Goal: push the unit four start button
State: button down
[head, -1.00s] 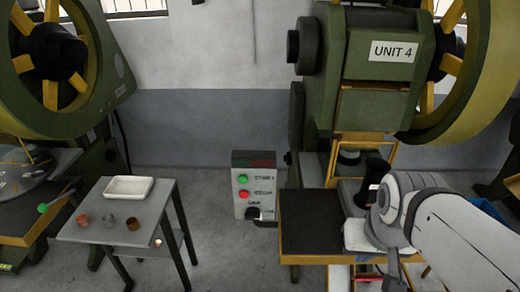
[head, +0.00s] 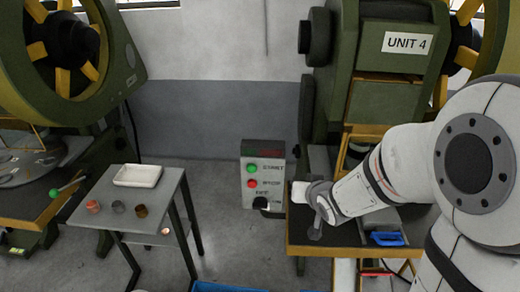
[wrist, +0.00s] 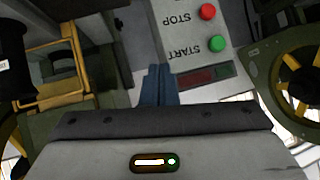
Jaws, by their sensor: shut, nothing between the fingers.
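The control box (head: 263,172) of unit four stands left of the press marked UNIT 4 (head: 407,43). Its green START button (head: 252,168) sits above the red STOP button (head: 252,184). In the wrist view the box is upside down, with the green button (wrist: 217,44) below the red one (wrist: 207,12). The fingers appear apart from the green button. In the head view my arm's end is just right of the box.
Open floor lies between the table and the box.

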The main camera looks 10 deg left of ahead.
aim_at(252, 169)
jog(key=a+f+y, duration=0.2)
jog(key=a+y, duration=0.2)
jog(key=a, duration=0.3)
jog(key=s+a+f+n+y, duration=0.1)
jog(key=a+f+y, duration=0.2)
jog(key=a, duration=0.4)
jog(key=shift+s+t+y+b, duration=0.15)
jog(key=shift+t+y+b, duration=0.2)
jog(key=shift+y, duration=0.35)
jog(key=w+p, duration=0.1)
jog(key=w, duration=0.7)
jog(key=shift+w+a+p, duration=0.25)
jog(key=shift+w+p, duration=0.05)
jog(key=shift+w, duration=0.1)
jog(key=shift+w, duration=0.1)
dwell(0.5)
jog(key=shift+w, duration=0.35)
